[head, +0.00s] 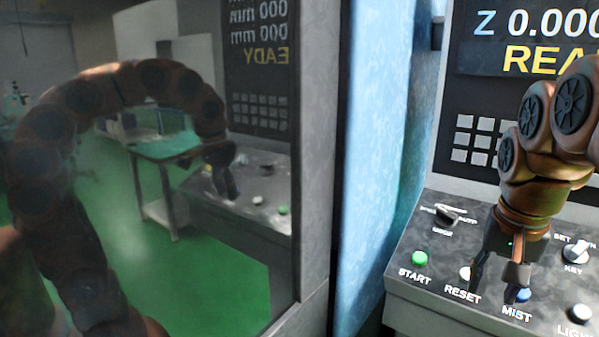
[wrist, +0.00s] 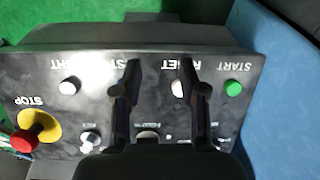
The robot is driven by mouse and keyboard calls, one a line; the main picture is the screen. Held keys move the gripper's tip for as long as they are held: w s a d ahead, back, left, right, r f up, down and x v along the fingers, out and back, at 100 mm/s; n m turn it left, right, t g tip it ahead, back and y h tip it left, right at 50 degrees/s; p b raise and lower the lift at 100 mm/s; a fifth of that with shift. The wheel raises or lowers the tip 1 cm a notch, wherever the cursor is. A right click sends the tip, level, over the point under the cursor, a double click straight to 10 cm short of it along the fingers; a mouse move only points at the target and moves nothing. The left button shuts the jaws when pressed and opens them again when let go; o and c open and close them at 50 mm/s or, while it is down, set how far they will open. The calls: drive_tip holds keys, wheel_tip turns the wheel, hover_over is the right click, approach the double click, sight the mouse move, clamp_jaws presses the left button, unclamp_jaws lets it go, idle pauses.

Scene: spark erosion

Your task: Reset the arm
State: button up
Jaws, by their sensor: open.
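My brown arm (head: 545,170) reaches down from the right in the head view, bent over a dark control panel. My gripper (head: 500,283) points down at the panel with its fingers apart and nothing seen between them. In the wrist view my gripper (wrist: 160,72) shows two spread dark fingers over the panel. The blue MIST button (head: 523,295) is near the other finger and is hidden in the wrist view. Contact cannot be told.
The panel also has a green START button (head: 420,258), a mode knob (head: 447,216), a key switch (head: 575,252) and a white button (head: 580,313). A red STOP button (wrist: 26,141) shows in the wrist view. A glass pane (head: 150,170) at left reflects my arm. A screen (head: 530,40) stands above.

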drive_tip(key=s+a+f+n+g+p, duration=0.1)
drive_tip(key=s+a+f+n, duration=0.2)
drive_tip(key=s+a+f, duration=0.3)
drive_tip(key=s+a+f+n+g+p, duration=0.2)
drive_tip(key=s+a+f, duration=0.4)
drive_tip(key=s+f, duration=0.3)
drive_tip(key=s+n, duration=0.1)
drive_tip(key=s, duration=0.2)
drive_tip(key=shift+y+p, duration=0.3)
drive_tip(key=shift+y, duration=0.1)
drive_tip(key=shift+s+d+f, duration=0.1)
drive_tip(key=shift+d, duration=0.05)
idle(1.0)
